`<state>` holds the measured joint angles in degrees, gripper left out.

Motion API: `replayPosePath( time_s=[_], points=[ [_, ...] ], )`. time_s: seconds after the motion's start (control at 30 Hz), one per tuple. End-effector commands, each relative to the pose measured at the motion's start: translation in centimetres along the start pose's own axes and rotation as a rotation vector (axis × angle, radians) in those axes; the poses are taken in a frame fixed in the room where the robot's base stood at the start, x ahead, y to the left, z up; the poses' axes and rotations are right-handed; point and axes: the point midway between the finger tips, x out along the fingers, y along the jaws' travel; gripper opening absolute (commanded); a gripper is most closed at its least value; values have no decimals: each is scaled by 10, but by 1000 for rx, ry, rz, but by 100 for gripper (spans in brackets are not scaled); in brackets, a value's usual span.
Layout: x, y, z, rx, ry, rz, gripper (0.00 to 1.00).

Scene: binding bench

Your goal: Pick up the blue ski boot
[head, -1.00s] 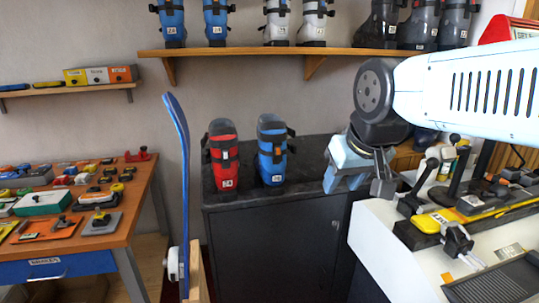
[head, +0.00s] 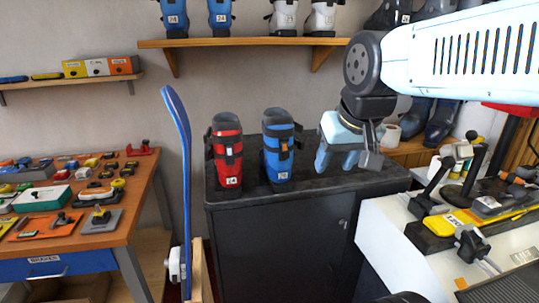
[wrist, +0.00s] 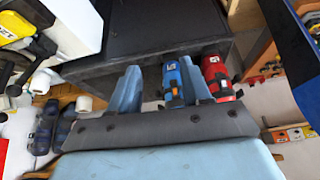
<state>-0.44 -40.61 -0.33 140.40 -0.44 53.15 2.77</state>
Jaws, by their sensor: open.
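The blue ski boot (head: 278,146) stands upright on the black cabinet top (head: 335,187), just right of the red ski boot (head: 227,152). My gripper (head: 346,160) is to the right of the blue boot in the head view, apart from it, with its fingers open and empty. In the wrist view the blue boot (wrist: 172,84) shows beyond and between the two light-blue fingers (wrist: 160,92), closer to the right one.
A blue ski (head: 184,150) stands upright left of the cabinet. A white bench with a binding jig (head: 440,224) is at right. Wall shelves (head: 250,42) with more boots hang above. An orange bench (head: 125,220) with bindings is at left.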

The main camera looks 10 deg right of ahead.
Motion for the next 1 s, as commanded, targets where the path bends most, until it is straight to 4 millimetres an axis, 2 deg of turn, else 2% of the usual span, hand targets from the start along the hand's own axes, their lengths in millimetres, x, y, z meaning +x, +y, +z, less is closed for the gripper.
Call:
replayPosePath(
  time_s=[0.23,0.47,0.77,1.0],
  points=[
    [-15,4,-81,172,-78,24,48],
    [-17,6,-161,361,-150,79,48],
    [2,5,-259,606,-220,190,48],
    [32,-1,-329,800,-250,306,48]
  ],
)
